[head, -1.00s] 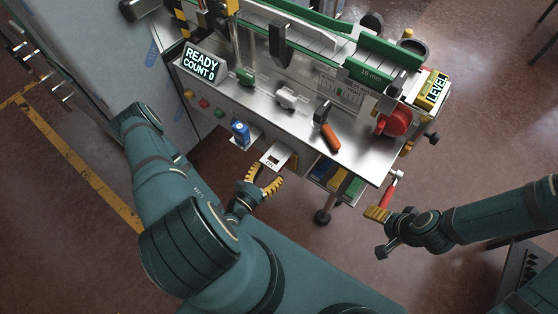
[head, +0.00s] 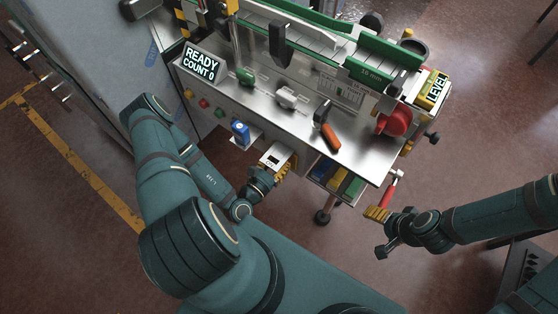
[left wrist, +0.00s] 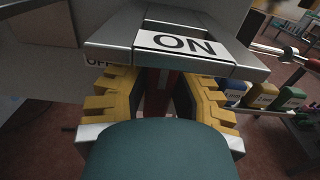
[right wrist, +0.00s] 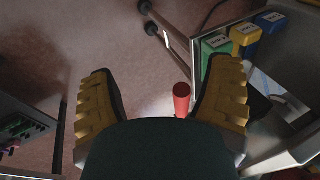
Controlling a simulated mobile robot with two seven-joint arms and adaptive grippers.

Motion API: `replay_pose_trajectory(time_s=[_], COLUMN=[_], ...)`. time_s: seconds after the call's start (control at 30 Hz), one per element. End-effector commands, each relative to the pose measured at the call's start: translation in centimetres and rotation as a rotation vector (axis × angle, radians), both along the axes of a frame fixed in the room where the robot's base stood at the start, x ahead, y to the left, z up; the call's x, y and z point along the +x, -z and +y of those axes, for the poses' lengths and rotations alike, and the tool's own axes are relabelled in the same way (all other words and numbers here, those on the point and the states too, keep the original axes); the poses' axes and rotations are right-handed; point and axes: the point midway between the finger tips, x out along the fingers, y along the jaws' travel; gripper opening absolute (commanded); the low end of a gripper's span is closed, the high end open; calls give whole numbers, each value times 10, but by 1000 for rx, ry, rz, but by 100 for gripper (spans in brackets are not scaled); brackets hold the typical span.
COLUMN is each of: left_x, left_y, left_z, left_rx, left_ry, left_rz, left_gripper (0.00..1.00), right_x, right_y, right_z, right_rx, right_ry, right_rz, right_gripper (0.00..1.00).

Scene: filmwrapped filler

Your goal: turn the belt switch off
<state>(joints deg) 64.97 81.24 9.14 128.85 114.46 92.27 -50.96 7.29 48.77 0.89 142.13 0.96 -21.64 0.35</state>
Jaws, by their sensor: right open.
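The belt switch is a grey-framed box on the front of the machine, with a white ON plate (left wrist: 178,44) large in the left wrist view. A partly covered OFF mark (left wrist: 97,61) shows below it. The switch also shows in the head view (head: 273,159). My left gripper (left wrist: 160,92) is right at the switch, its yellow fingers apart just under the ON plate. A dark reddish strip shows between them; I cannot tell whether they grip it. My right gripper (right wrist: 165,95) is open, near a red handle (right wrist: 181,98) below the machine's right end.
Colored bins (head: 338,180) sit below, right of the switch. A display (head: 201,64) reads READY COUNT 0. Floor in front is clear.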

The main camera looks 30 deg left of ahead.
Motion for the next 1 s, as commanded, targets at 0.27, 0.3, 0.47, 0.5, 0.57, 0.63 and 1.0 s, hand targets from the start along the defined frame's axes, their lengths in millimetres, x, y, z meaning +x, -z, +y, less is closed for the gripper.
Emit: replay_pose_trajectory(time_s=[0.27, 0.3, 0.47, 0.5, 0.57, 0.63, 1.0], left_x=[1, 1, 1, 1, 1, 1, 1], left_y=[0, -1, -1, -1, -1, -2, -1], left_z=[0, 0, 1, 1, 1, 2, 4], left_rx=[-8, -15, -67, -88, -125, -176, -517], left_ry=[-1, -1, -1, -1, -1, -1, -1], left_rz=[-1, -1, 3, 5, 7, 11, 37], left_gripper=[0, 0, 0, 0, 0, 0, 0], right_x=[0, 0, 0, 0, 0, 0, 0], right_y=[-1, -1, -4, -5, -7, -9, -19], right_z=[0, 0, 0, 0, 0, 0, -1], right_rx=[0, 0, 0, 1, 1, 2, 4], right_ry=[0, 0, 0, 0, 0, 0, -1], right_rz=[0, 0, 0, 0, 0, 0, -1], right_gripper=[79, 79, 79, 79, 79, 79, 79])
